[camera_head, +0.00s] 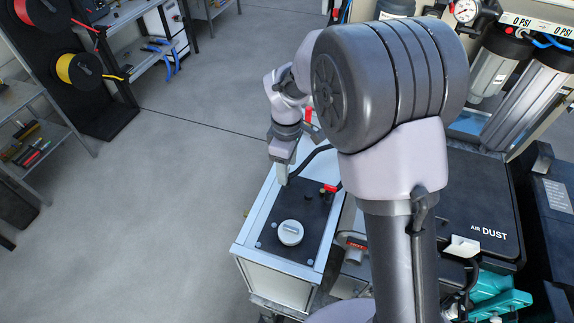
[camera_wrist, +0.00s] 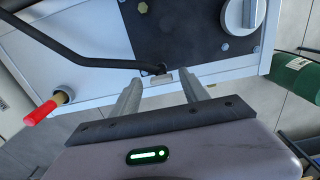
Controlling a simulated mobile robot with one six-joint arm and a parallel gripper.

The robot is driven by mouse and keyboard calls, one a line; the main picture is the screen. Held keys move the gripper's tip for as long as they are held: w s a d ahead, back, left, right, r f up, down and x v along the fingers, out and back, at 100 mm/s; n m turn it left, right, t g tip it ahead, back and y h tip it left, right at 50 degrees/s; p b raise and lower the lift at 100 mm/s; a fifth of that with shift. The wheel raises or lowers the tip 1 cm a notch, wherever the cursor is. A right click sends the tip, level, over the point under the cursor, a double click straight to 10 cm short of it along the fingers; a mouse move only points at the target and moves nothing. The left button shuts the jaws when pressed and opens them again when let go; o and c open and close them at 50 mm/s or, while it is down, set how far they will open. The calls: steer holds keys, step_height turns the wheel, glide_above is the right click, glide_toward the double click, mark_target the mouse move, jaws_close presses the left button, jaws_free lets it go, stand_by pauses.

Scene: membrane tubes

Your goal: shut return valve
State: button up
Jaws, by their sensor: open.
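A white box (camera_head: 252,222) with a dark top panel (camera_head: 312,222) stands at lower centre in the head view. A round white knob (camera_head: 291,232) sits on the panel and also shows at the top of the wrist view (camera_wrist: 240,15). A red-ended handle with a brass-coloured fitting (camera_wrist: 42,111) is at the left in the wrist view; red also shows at the box's right edge in the head view (camera_head: 331,188). I cannot tell which part is the return valve. My gripper (camera_wrist: 161,84) is open and empty, its fingers over the panel's edge, apart from knob and red handle.
A black hose (camera_wrist: 70,55) runs across the box to the panel's edge. A black case marked AIR DUST (camera_head: 470,205) and filter housings (camera_head: 497,68) stand to the right. Shelves and spools (camera_head: 78,70) are at the far left. The grey floor (camera_head: 190,170) left of the box is clear.

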steer(key=shift+s+r, duration=0.1)
steer(key=shift+s, duration=0.1)
steer(key=c, duration=0.6)
jaws_close()
steer(key=shift+m, duration=0.3)
steer(key=m+b, duration=0.2)
steer(key=m, duration=0.1)
steer(key=shift+m, duration=0.4)
steer(key=m+b, duration=0.1)
steer(key=m, duration=0.3)
steer(key=shift+m+b, duration=0.3)
steer(key=shift+b, duration=0.05)
steer(key=m+b, duration=0.1)
steer(key=m, duration=0.3)
steer(key=shift+b, duration=0.4)
steer(key=shift+m+b, duration=0.8)
steer(key=shift+m, duration=1.6)
